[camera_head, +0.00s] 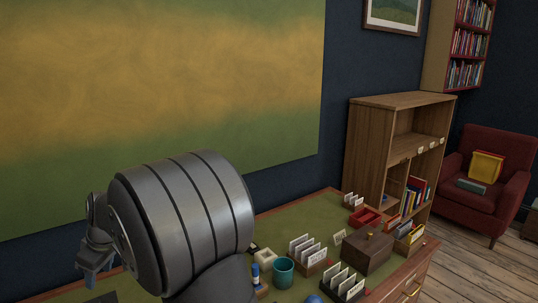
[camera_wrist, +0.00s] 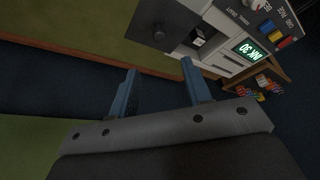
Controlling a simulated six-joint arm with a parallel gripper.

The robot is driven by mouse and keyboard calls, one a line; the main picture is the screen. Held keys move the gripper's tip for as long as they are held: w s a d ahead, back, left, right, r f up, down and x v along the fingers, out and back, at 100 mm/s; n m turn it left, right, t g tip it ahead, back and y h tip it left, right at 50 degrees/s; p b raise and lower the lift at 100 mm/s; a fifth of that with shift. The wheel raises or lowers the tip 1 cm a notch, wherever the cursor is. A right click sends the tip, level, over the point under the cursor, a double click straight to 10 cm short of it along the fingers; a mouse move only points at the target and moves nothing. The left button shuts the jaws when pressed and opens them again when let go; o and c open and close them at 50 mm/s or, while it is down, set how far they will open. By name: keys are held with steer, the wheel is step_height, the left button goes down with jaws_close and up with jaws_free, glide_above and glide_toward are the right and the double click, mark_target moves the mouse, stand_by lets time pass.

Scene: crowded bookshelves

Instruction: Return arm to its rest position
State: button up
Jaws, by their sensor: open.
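My gripper (camera_head: 95,272) hangs at the lower left of the head view, past the large grey link of my arm. In the wrist view its two blue fingers (camera_wrist: 158,70) stand apart with nothing between them. Beyond the fingers, a grey machine (camera_wrist: 228,62) with a lit green display (camera_wrist: 250,51) and coloured tabs shows at the upper right. The gap between the fingertips and the machine is hard to judge. My arm hides the left part of the desk in the head view.
The green-topped desk (camera_head: 290,222) holds a teal mug (camera_head: 283,272), card holders (camera_head: 307,251), a wooden box (camera_head: 367,251) and a red tray (camera_head: 365,218). A bookcase (camera_head: 370,140) and a red armchair (camera_head: 487,180) stand at the right. A large wall panel (camera_head: 200,80) hangs behind my arm.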

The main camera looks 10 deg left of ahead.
mark_target(96, 302)
steer(key=x, duration=1.2)
steer(key=shift+f, duration=0.2)
steer(key=s+a, duration=0.5)
steer(key=s+a+r, duration=0.1)
steer(key=s+a, duration=0.1)
steer(key=s, duration=0.1)
steer(key=shift+a, duration=0.4)
steer(key=s+d+r+m, duration=0.1)
steer(key=d+r, duration=0.3)
steer(key=r, duration=0.4)
steer(key=s+d+r+m, duration=0.1)
steer(key=d+r+m, duration=0.3)
steer(key=r, duration=0.5)
steer(key=shift+r+t, duration=0.25)
steer(key=shift+t, duration=0.05)
